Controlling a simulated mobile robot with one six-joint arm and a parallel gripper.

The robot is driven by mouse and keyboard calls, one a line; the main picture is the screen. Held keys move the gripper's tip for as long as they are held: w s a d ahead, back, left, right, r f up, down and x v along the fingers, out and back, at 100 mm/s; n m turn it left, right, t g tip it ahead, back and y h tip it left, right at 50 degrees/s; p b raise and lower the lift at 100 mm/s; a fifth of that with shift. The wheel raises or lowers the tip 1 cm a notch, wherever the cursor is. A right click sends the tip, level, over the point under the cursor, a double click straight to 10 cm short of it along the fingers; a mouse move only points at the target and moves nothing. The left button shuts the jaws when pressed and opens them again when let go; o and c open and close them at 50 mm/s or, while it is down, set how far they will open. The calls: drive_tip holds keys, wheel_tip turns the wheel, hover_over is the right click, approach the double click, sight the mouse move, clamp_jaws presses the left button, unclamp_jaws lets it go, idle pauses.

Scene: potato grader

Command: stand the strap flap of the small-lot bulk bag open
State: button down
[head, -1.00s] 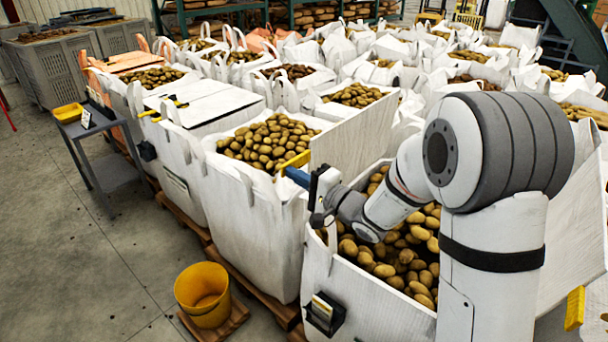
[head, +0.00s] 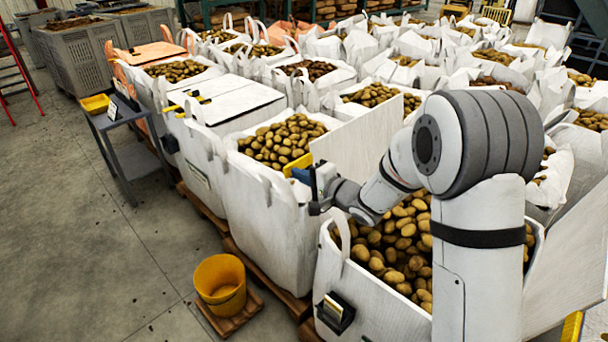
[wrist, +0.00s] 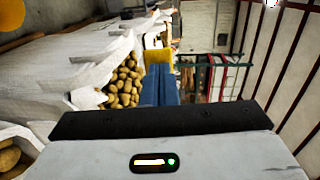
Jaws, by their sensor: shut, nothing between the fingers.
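A large white bulk bag (head: 265,210) full of potatoes stands in the middle of the head view. Its pale flap (head: 350,145) stands up steeply along its right side, with a yellow tab (head: 298,166) at the near end. My gripper (head: 304,175) is shut and empty, its blue fingers right beside that tab. In the wrist view the blue fingers (wrist: 160,88) point at a yellow piece (wrist: 158,57) just past their tips; I cannot tell if they touch. No label tells me which bag is the small-lot one.
Another potato bag (head: 360,300) lies under my arm, its flap (head: 572,250) leaning outward at the right. A bag with a closed white lid (head: 235,100) stands behind left. A yellow bucket (head: 221,283) and a grey cart (head: 125,140) stand on the left floor, which is otherwise mostly clear.

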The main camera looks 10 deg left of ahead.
drive_tip(key=shift+d, duration=0.1)
drive_tip(key=s+d+r+n+t+h, duration=0.1)
drive_tip(key=s+d+r+h, duration=0.3)
drive_tip(key=d, duration=0.6)
drive_tip(key=s+d+h, duration=0.2)
drive_tip(key=d+h, duration=0.3)
drive_tip(key=d, duration=0.6)
drive_tip(key=s+d+r+n+t+h, duration=0.1)
drive_tip(key=s+d+r+h, duration=0.3)
drive_tip(key=d, duration=0.6)
drive_tip(key=s+f+n+g, duration=0.1)
drive_tip(key=s+g, duration=0.1)
drive_tip(key=s, duration=0.4)
drive_tip(key=s+d+f+n+g, duration=0.1)
drive_tip(key=s+g, duration=0.2)
drive_tip(key=s, duration=0.3)
drive_tip(key=s+d+f+n+g+h, duration=0.1)
drive_tip(key=s+n+g, duration=0.1)
drive_tip(key=s, duration=0.5)
drive_tip(key=shift+p, duration=0.3)
